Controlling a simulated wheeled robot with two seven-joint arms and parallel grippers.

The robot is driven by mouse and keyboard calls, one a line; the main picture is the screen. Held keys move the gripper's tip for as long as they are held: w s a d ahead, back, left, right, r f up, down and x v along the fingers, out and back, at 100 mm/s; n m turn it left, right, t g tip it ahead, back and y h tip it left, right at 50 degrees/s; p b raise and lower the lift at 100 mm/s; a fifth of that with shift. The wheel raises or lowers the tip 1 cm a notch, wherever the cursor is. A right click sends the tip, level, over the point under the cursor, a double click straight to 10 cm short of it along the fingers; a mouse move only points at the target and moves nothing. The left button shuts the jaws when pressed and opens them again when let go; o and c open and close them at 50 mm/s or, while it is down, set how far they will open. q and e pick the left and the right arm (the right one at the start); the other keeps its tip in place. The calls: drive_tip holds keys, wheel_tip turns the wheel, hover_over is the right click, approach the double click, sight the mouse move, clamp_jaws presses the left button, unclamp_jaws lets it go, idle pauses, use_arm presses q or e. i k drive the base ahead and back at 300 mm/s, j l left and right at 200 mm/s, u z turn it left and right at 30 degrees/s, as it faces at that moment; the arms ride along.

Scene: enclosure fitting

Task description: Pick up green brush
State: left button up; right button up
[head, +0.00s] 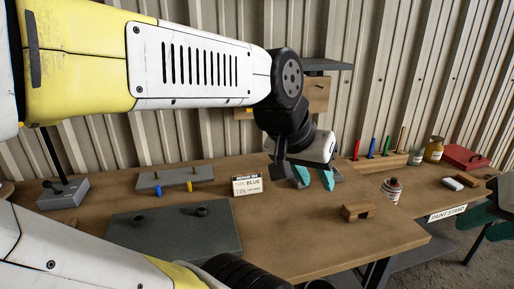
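The green brush (387,145) stands upright in a wooden rack (378,163) at the back right of the bench, between a blue one and a tan one. My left gripper (314,178) is left of the rack, above the bench, with its teal fingers apart and nothing seen between them. There is a clear gap between it and the green brush. I cannot make out my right gripper with certainty; teal parts show at the right edge.
A red brush (357,148) and a blue brush (372,148) share the rack. Jars (433,149), a paint can (391,190) and a red box (465,157) stand nearby. A wooden block (358,212) is in front. My arms cover much of the left side.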

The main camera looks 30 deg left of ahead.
sight(388, 137)
drive_tip(key=u, duration=3.05)
drive_tip(key=z, duration=3.45)
drive_tip(key=i+l+z, duration=0.4)
drive_tip(key=l, duration=0.3)
drive_tip(key=i+l+z, duration=0.45)
drive_tip(key=i+l+u, duration=0.15)
drive_tip(key=i, duration=0.35)
drive_tip(key=i+l+u, duration=0.1)
drive_tip(key=i+l, duration=0.15)
drive_tip(key=i, duration=0.2)
